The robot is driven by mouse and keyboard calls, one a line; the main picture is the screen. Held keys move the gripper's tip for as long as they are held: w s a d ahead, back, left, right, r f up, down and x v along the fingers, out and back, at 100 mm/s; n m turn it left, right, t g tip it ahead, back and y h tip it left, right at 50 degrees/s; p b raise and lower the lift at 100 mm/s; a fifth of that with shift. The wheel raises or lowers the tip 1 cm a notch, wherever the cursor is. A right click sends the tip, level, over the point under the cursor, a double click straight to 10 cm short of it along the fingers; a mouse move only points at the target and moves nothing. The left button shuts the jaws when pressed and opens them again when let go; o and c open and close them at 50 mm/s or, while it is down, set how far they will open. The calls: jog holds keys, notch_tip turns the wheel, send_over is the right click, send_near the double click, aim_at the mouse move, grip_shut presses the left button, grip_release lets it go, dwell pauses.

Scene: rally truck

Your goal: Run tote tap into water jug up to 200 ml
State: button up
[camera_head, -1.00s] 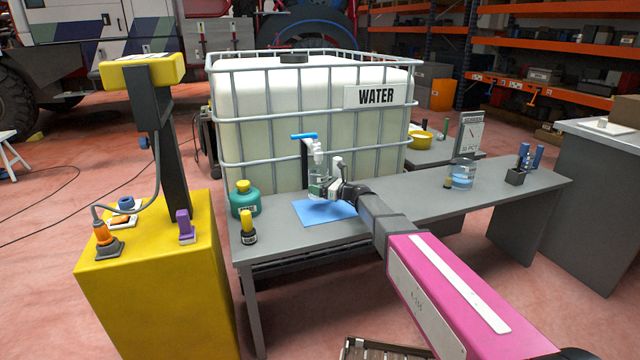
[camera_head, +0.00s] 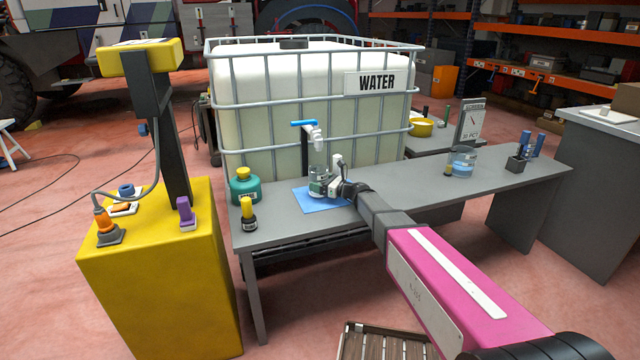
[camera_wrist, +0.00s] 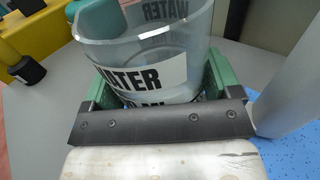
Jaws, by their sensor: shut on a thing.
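The white water tote (camera_head: 300,95) stands in a metal cage behind the bench, with a WATER label. Its tap (camera_head: 309,134) has a blue handle and a white spout, above the blue mat (camera_head: 313,204). My gripper (camera_head: 322,188) is shut on the clear water jug (camera_wrist: 150,55), low over or on the mat; I cannot tell if the jug touches it. In the wrist view my gripper (camera_wrist: 155,95) has green fingers on both sides of the jug, which stands about upright and bears a WATER label. No water is visible in the jug. No stream shows at the spout.
A teal bottle (camera_head: 245,187) and a small black bottle with yellow cap (camera_head: 248,214) stand left of the mat. A beaker of blue liquid (camera_head: 462,161) and a dark holder (camera_head: 517,162) stand farther right on the grey bench (camera_head: 420,185). A yellow cabinet (camera_head: 155,280) stands at left.

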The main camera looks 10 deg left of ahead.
jog(key=shift+f, duration=0.55)
jog(key=o, duration=1)
